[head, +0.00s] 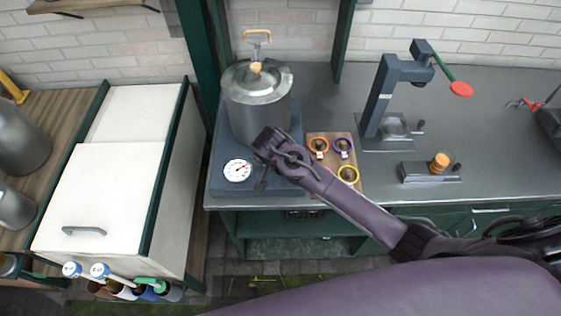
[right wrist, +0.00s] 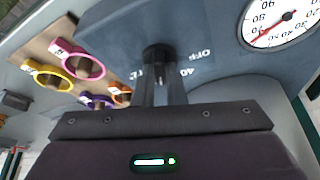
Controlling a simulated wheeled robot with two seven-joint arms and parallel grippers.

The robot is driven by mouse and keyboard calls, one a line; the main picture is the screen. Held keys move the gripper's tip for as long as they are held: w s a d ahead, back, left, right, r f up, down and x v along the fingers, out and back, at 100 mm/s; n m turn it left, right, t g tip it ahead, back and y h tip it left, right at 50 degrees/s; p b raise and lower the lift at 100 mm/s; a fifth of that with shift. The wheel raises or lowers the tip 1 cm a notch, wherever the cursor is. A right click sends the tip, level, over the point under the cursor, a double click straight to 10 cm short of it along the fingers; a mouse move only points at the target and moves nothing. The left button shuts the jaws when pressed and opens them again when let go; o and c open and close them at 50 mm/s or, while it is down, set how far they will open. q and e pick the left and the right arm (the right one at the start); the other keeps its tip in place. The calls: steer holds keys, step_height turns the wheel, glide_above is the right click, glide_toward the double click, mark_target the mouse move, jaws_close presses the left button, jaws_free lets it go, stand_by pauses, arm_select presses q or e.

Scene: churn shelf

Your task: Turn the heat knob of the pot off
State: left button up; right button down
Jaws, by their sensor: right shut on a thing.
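The metal pot (head: 257,105) with a lid and a wooden-tipped handle stands on a blue-grey heater base (head: 222,183) at the left end of the counter. A round white dial gauge (head: 238,170) is on the base front; it also shows in the right wrist view (right wrist: 280,18). My right gripper (head: 262,184) reaches down at the front of the base, beside the gauge. In the right wrist view its fingers are shut on the dark heat knob (right wrist: 155,54). The lettering "OFF" and "40" shows right of the knob; other marks are partly covered by the fingers.
A wooden board (head: 325,143) with several coloured rings lies just right of the heater base. A press with a red-tipped lever (head: 378,100) and a small clamp device (head: 430,172) stand farther right. A white chest (head: 105,215) is at left.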

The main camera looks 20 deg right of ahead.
steer(key=n+y+p, duration=0.1)
steer(key=n, duration=0.1)
steer(key=shift+d+n, duration=0.1)
steer(key=shift+n, duration=0.3)
steer(key=n+y, duration=0.1)
steer(key=n, duration=0.1)
steer(key=n+y, duration=0.1)
steer(key=n, duration=0.2)
steer(key=shift+d+t+p, duration=0.1)
steer(key=shift+t+p, duration=0.2)
steer(key=shift+t, duration=0.1)
steer(key=n+y, duration=0.1)
steer(key=n, duration=0.1)
steer(key=n+y, duration=0.1)
steer(key=n, duration=0.2)
steer(key=shift+d+g, duration=0.15)
steer(key=shift+g, duration=0.15)
steer(key=shift+w+d+n+g+y, duration=0.1)
steer(key=shift+n+g+y, duration=0.25)
steer(key=shift+n, duration=0.8)
steer(key=shift+n+g+y, duration=0.25)
steer(key=shift+n+y, duration=0.1)
steer(key=shift+n, duration=0.8)
steer(key=c, duration=1.5)
jaws_free()
